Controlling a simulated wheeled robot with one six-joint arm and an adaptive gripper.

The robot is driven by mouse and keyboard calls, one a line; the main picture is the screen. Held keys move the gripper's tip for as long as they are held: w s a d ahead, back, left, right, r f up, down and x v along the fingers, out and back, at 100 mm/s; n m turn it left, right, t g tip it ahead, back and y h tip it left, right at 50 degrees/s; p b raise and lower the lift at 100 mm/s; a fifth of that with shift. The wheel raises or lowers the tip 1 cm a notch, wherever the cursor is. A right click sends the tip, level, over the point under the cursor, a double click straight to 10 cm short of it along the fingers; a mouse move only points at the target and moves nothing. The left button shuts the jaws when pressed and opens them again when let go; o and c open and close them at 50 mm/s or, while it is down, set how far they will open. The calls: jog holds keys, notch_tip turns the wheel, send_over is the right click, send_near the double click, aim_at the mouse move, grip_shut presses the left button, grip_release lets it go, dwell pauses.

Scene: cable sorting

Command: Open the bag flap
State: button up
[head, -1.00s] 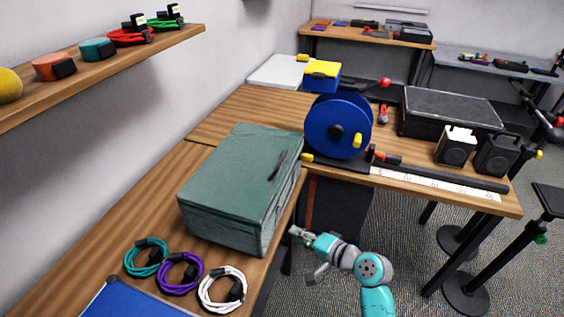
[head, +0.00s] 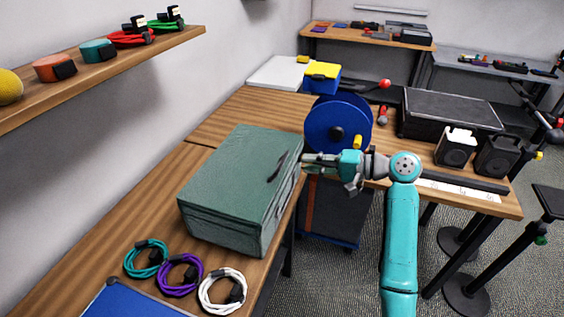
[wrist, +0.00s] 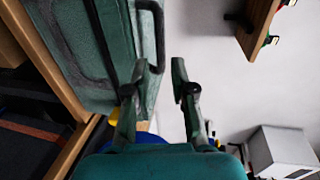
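The green bag (head: 230,180) is box-shaped and sits on the wooden table, with its lid flap closed on top. A dark handle (head: 278,163) lies near the right side of the lid. My gripper (head: 308,163) is beside the bag's right edge, pointing left toward it. In the wrist view the bag (wrist: 85,40) fills the upper left, with a dark loop handle (wrist: 158,35) at its edge. My gripper's two fingers (wrist: 158,88) are apart with nothing visible between them. The left finger overlaps the bag's edge in that view; I cannot tell if it touches.
Teal, purple and white cable coils (head: 181,274) lie in front of the bag. A blue cable reel (head: 338,128) stands behind my gripper. A shelf (head: 170,45) with more coils is on the left wall.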

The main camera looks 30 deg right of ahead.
aim_at(282, 160)
jog(key=x, duration=0.8)
jog(key=shift+w+a, duration=0.25)
jog(key=shift+w, duration=0.05)
grip_shut()
